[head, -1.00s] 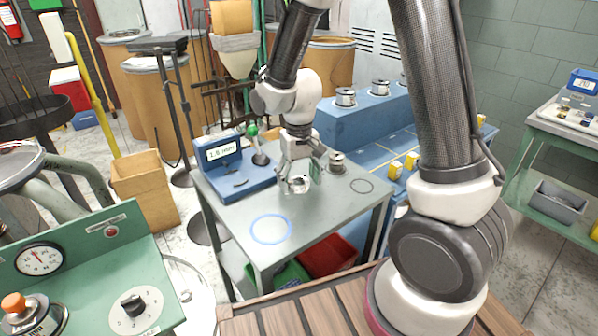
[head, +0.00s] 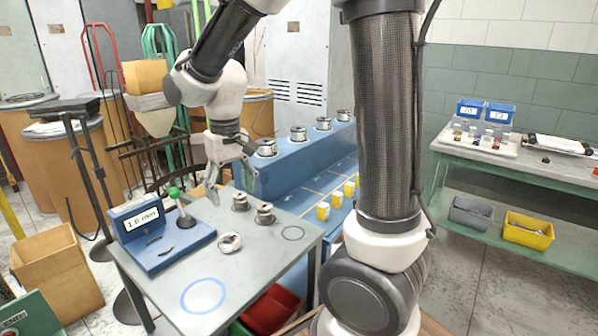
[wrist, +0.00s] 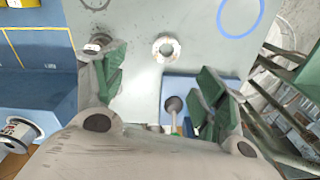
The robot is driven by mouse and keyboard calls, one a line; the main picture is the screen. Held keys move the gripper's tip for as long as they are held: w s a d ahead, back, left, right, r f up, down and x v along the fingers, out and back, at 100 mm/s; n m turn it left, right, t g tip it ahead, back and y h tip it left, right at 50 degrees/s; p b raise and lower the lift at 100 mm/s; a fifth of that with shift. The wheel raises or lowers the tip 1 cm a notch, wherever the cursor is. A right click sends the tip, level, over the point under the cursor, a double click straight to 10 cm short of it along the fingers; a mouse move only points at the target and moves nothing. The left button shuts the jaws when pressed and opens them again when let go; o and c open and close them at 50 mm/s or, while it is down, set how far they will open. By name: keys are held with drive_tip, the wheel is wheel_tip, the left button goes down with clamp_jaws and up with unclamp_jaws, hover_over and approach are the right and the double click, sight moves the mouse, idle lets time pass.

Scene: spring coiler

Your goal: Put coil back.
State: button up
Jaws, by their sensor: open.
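The coil (head: 229,242), a small silvery ring of wire, lies flat on the grey table (head: 250,268), between a blue ring mark (head: 203,296) and a dark ring mark (head: 293,233). It also shows in the wrist view (wrist: 165,48), beyond the fingertips and clear of them. My gripper (head: 232,180) is open and empty, above the table's far side, behind the coil in the head view. Its green finger pads stand wide apart in the wrist view (wrist: 160,82). The blue mark shows there too (wrist: 240,14).
Two metal spools (head: 240,201) (head: 264,213) stand on the table near my gripper. A blue gauge (head: 160,238) reading 1.6 mm, with a green-knobbed lever (head: 180,206), stands at left. A blue bench (head: 300,165) with several spools is behind. The table's front is clear.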

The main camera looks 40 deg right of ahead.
drive_tip(key=s+d+r+t, duration=0.2)
drive_tip(key=s+d+r, duration=0.2)
drive_tip(key=s, duration=0.5)
drive_tip(key=s+d+r+m+t, duration=0.1)
drive_tip(key=s+d+r, duration=0.3)
drive_tip(key=s+d, duration=0.4)
drive_tip(key=shift+s+d+r+t, duration=0.35)
drive_tip(key=shift+d+r+t, duration=0.05)
drive_tip(key=shift+d, duration=0.05)
drive_tip(key=shift+c, duration=0.5)
